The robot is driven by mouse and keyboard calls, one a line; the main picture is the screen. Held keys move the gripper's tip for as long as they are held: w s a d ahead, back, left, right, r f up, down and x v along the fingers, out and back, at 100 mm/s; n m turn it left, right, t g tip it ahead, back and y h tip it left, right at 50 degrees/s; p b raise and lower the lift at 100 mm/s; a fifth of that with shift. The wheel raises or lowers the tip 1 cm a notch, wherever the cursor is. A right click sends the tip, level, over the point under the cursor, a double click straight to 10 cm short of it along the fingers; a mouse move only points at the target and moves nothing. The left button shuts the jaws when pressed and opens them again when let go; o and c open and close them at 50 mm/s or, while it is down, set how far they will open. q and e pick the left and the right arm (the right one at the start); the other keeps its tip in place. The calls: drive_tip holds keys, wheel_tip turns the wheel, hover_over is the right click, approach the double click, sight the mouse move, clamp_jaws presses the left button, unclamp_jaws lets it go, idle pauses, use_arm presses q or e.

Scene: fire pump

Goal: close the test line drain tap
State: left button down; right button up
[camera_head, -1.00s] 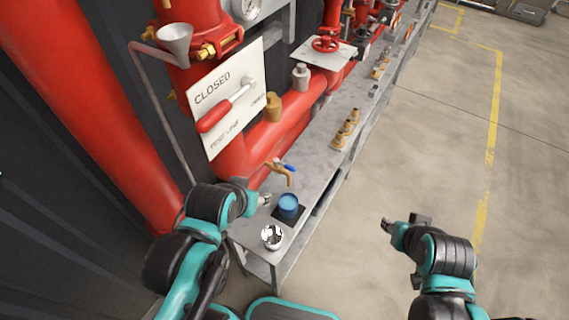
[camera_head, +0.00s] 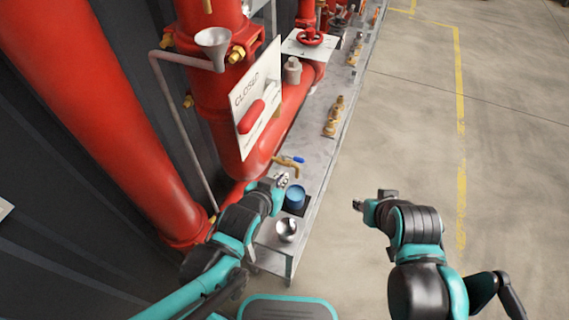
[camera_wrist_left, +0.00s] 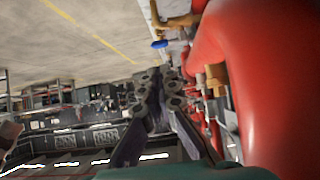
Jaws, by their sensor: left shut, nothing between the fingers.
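The test line drain tap is a small brass tap (camera_head: 285,164) with a blue handle (camera_head: 299,160), low on the red pipe above the bench. In the left wrist view the brass tap (camera_wrist_left: 178,22) and its blue handle (camera_wrist_left: 160,44) show at the top, beyond the fingertips. My left gripper (camera_head: 282,180) is shut and empty, just below and in front of the tap in the head view, apparently apart from it. It also shows in the left wrist view (camera_wrist_left: 160,85). My right gripper (camera_head: 358,204) is out over the floor; its fingers are too small to read.
A blue cup (camera_head: 295,197) and a shiny metal ball (camera_head: 287,229) are on the grey bench (camera_head: 316,150) close to my left gripper. A red pipe (camera_head: 262,150) and a "CLOSED" sign (camera_head: 247,115) are above. Brass fittings (camera_head: 334,116) stand farther along. Floor at right is clear.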

use_arm(q)
drive_tip(key=shift+d, duration=0.15)
drive_tip(key=b, duration=0.6)
approach(298, 161)
drive_tip(key=x, duration=0.6)
drive_tip(key=shift+w+d+f, duration=0.2)
drive_tip(key=shift+w, duration=0.15)
